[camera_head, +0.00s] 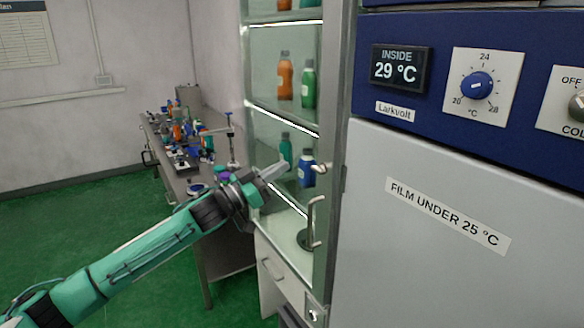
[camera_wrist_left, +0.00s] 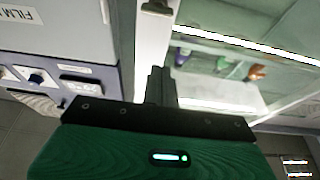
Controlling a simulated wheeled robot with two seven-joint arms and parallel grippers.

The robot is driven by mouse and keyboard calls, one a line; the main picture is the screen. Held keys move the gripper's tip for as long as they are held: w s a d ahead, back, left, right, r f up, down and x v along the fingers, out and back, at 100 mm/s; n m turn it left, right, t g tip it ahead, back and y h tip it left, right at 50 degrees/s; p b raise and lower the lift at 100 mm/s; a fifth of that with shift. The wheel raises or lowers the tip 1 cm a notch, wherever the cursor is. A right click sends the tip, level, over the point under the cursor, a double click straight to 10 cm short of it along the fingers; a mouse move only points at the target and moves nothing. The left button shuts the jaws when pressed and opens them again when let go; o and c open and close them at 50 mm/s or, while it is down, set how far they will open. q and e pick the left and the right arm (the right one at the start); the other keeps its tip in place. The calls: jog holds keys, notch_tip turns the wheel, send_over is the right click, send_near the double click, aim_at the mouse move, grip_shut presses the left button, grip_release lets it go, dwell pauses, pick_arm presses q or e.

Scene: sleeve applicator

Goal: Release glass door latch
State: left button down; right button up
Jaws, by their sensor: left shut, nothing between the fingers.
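The glass door (camera_head: 292,122) of the tall cabinet stands in front of shelves with bottles and looks shut. A small metal piece on its right side, which looks like the latch (camera_head: 320,168), sits above a vertical metal handle (camera_head: 313,222). My left gripper (camera_head: 272,171) is shut and empty, in front of the glass to the left of the latch and apart from it in the picture. In the left wrist view its shut fingers (camera_wrist_left: 160,86) point at the pale door frame, where a dark fitting (camera_wrist_left: 157,8) shows at the top edge. My right gripper is out of view.
A blue and white cabinet (camera_head: 450,200) with a dial and a "29 °C" display stands close on the right. Drawers (camera_head: 272,270) lie below the glass. Green floor (camera_head: 60,215) is clear on the left.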

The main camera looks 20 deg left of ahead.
pick_arm(q)
notch_tip(320, 180, up, 3)
jog(key=p, duration=0.4)
send_over(319, 170)
jog(key=a, duration=0.3)
jog(key=shift+s+a+r, duration=0.15)
jog(key=shift+r, duration=0.05)
notch_tip(319, 170, down, 2)
jog(key=shift+f, duration=0.2)
jog(key=shift+f+p, duration=0.3)
jog(key=shift+f, duration=0.7)
jog(key=shift+w, duration=0.25)
